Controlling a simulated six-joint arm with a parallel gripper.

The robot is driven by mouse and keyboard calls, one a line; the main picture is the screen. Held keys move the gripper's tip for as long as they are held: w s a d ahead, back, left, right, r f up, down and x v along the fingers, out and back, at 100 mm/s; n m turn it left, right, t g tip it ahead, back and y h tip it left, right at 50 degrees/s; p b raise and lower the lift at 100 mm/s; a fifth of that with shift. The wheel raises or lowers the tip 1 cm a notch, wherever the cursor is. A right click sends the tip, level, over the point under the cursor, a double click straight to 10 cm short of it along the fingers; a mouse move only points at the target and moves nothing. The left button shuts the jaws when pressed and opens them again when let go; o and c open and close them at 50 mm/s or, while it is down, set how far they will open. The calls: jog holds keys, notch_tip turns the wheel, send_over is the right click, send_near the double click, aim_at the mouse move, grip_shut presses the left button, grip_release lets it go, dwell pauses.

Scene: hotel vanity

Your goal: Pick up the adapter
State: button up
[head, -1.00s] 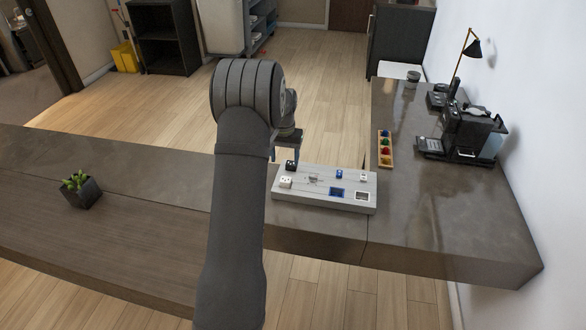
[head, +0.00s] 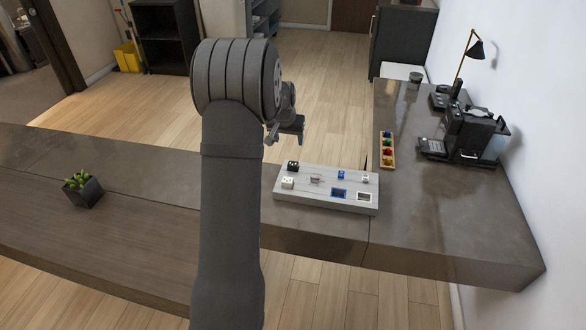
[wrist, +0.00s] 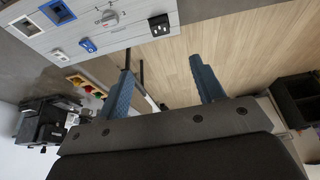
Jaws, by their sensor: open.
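A light grey panel (head: 325,203) lies on the dark counter. At its left end are a black cube (head: 293,166) and a white cube (head: 287,182) with dark marks on it. Both look like plug adapters; I cannot tell which one is named. The black cube also shows at the panel's edge in the wrist view (wrist: 159,25); the white cube is not seen there. My gripper (head: 286,137) is above and beyond the panel's left end, apart from both cubes. In the wrist view its blue fingers (wrist: 165,86) are spread, with nothing between them.
The panel also bears a grey knob (wrist: 108,18), a blue switch (head: 341,175), a white switch (head: 366,178), a blue socket (head: 338,193) and a white socket (head: 364,197). A wooden tray (head: 387,150) with coloured pieces and a coffee machine (head: 465,135) stand right. A potted plant (head: 82,188) stands left.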

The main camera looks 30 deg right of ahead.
send_over(293, 163)
jog(key=s+a, duration=0.2)
jog(key=f, duration=1)
jog(key=shift+w+d+f, duration=0.1)
jog(key=shift+w+f, duration=0.1)
jog(key=shift+f, duration=0.05)
jog(key=shift+x, duration=2.85)
jog(key=shift+s, duration=0.15)
jog(key=c, duration=1)
jog(key=shift+c, duration=0.4)
jog(key=shift+r, duration=0.1)
